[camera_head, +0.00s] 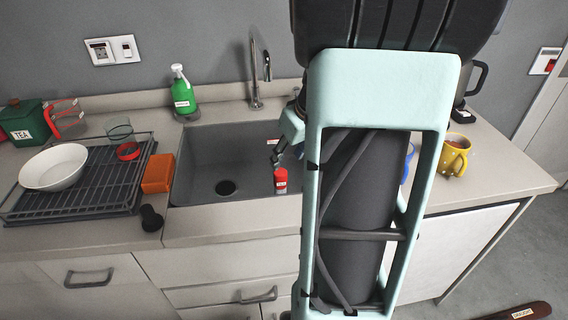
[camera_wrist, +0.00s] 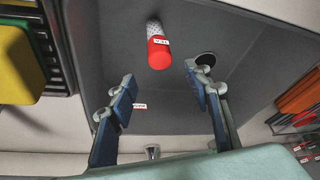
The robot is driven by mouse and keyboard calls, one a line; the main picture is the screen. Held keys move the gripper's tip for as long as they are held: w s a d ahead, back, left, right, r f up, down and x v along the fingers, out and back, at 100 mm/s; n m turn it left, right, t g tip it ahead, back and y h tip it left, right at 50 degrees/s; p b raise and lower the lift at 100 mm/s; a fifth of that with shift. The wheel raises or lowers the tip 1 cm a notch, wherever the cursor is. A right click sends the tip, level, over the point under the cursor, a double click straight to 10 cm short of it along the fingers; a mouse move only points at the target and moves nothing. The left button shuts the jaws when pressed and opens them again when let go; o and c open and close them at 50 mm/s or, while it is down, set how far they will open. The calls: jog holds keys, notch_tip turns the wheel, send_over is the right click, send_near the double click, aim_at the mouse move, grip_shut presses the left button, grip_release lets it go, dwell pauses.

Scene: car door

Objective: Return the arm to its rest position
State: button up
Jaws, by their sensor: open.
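My arm fills the right middle of the head view as a large pale green and black link. My gripper (camera_head: 276,152) shows only in part past its left side, over the grey sink (camera_head: 218,160). In the wrist view my gripper (camera_wrist: 160,88) has its two blue-padded fingers spread wide apart with nothing between the pads. A small red-capped shaker (camera_head: 280,182) is in the sink, apart from the fingers. It also shows in the wrist view (camera_wrist: 158,53), beyond the fingertips. The rest of the gripper is hidden by my arm in the head view.
A tap (camera_head: 256,75) and a green soap bottle (camera_head: 183,92) stand behind the sink. A dish rack (camera_head: 85,190) with a white bowl (camera_head: 54,167) and an orange sponge (camera_head: 158,173) are to its left. A yellow mug (camera_head: 455,155) stands on the right counter.

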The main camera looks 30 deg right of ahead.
jog(key=shift+v, duration=0.85)
